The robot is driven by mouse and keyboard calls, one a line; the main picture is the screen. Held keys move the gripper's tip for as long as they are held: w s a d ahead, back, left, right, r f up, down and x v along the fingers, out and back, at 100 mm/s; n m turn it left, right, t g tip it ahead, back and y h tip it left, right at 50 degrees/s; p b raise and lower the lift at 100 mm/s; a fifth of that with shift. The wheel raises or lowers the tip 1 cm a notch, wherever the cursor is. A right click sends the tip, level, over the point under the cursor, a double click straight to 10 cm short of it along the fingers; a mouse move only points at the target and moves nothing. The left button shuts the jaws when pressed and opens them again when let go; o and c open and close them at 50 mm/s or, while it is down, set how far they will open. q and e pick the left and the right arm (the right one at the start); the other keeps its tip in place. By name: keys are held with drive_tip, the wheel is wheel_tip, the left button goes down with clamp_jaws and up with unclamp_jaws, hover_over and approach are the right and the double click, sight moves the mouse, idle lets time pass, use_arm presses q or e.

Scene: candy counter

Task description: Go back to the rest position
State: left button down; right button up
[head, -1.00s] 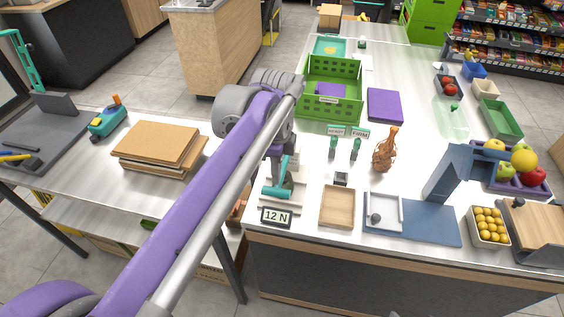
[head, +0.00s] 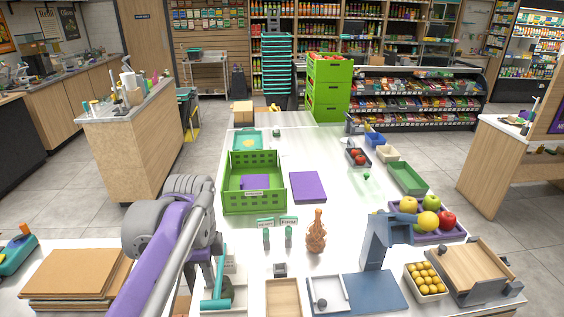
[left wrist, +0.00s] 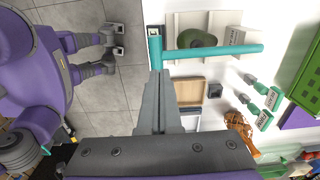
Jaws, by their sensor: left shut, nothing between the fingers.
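My left arm comes in from the lower left of the head view, and its dark gripper (head: 207,272) hangs over the near left corner of the counter (head: 345,253). In the left wrist view its fingers (left wrist: 160,74) are together and empty. The teal handle also shows in the head view (head: 217,292), beside the gripper. My right gripper is in neither view.
A green basket (head: 254,199), a purple pad (head: 307,187) and a brown bottle (head: 316,232) stand beyond the gripper. A wooden tray (head: 284,284) and a blue stand (head: 376,241) are to the right. Boards (head: 75,275) are stacked at left. Floor shows left of the counter.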

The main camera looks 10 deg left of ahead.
use_arm(q)
drive_tip(key=s+d+f+n+t, duration=0.4)
drive_tip(key=s+f+n+t, duration=0.1)
drive_tip(key=s+f+n, duration=0.8)
wheel_tip(320, 180, down, 2)
drive_tip(key=shift+n+t, duration=0.3)
drive_tip(key=shift+n, duration=0.7)
